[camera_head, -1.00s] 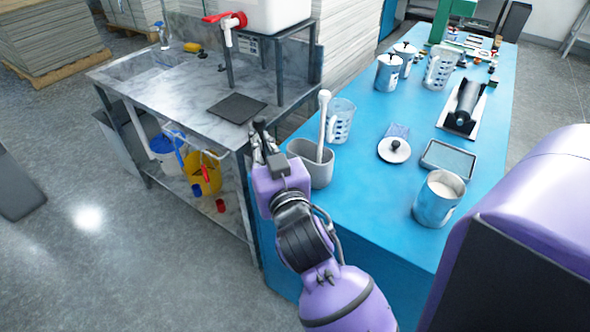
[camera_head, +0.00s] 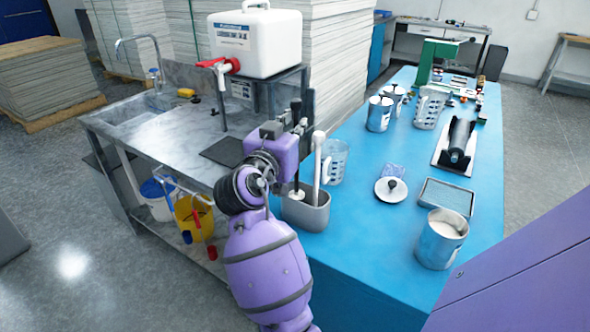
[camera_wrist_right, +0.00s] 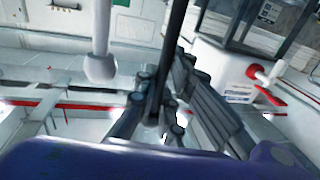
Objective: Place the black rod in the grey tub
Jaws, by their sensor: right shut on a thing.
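The grey tub (camera_head: 305,214) stands at the near left corner of the blue table. A white rod with a rounded top (camera_head: 317,165) leans upright in it. My right gripper (camera_head: 288,126) is above the tub, shut on the black rod (camera_head: 296,172). The rod is roughly upright, and its lower end shows at the tub's mouth; I cannot tell how deep it reaches. In the wrist view the black rod (camera_wrist_right: 170,50) runs up from between the fingers (camera_wrist_right: 158,105), with the white rod's knob (camera_wrist_right: 101,68) beside it. My left gripper is not in view.
A clear measuring jug (camera_head: 333,162) stands just behind the tub. A lid with a black knob (camera_head: 391,189), a flat tray (camera_head: 446,196) and a metal pot (camera_head: 441,240) are to the right. A marble bench (camera_head: 150,128) with a white canister (camera_head: 256,42) is at left.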

